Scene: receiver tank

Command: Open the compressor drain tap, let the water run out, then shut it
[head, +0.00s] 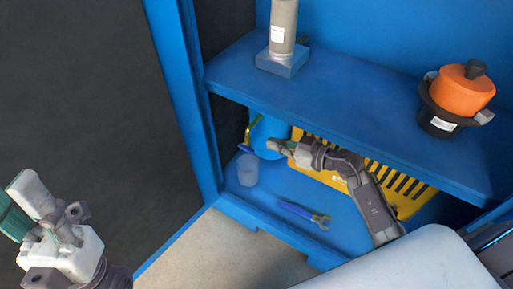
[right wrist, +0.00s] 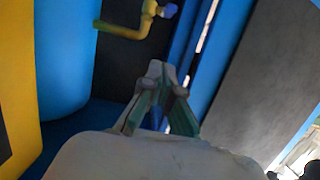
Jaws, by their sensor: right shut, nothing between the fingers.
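The drain tap is a bent yellow pipe (right wrist: 128,28) with a small bluish-purple handle (right wrist: 169,11), at the top of the right wrist view. In the head view the yellow tap (head: 247,136) sits at the left of the lower compartment, in front of the round blue tank (head: 270,128). My right gripper (head: 274,147) is shut and empty, just right of the tap; in the right wrist view its fingertips (right wrist: 161,72) are below the tap and apart from it. A translucent cup (head: 248,170) stands below the tap. No water is discernible. My left gripper (head: 20,205) is at the lower left, away from the cabinet; its opening is unclear.
A blue shelf (head: 350,115) hangs over my right arm, with a grey cylinder (head: 283,28) and an orange-black pot-like part (head: 465,88) on it. A yellow slotted panel (head: 410,195) stands behind my arm. A blue-handled tool (head: 297,211) lies on the compartment floor.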

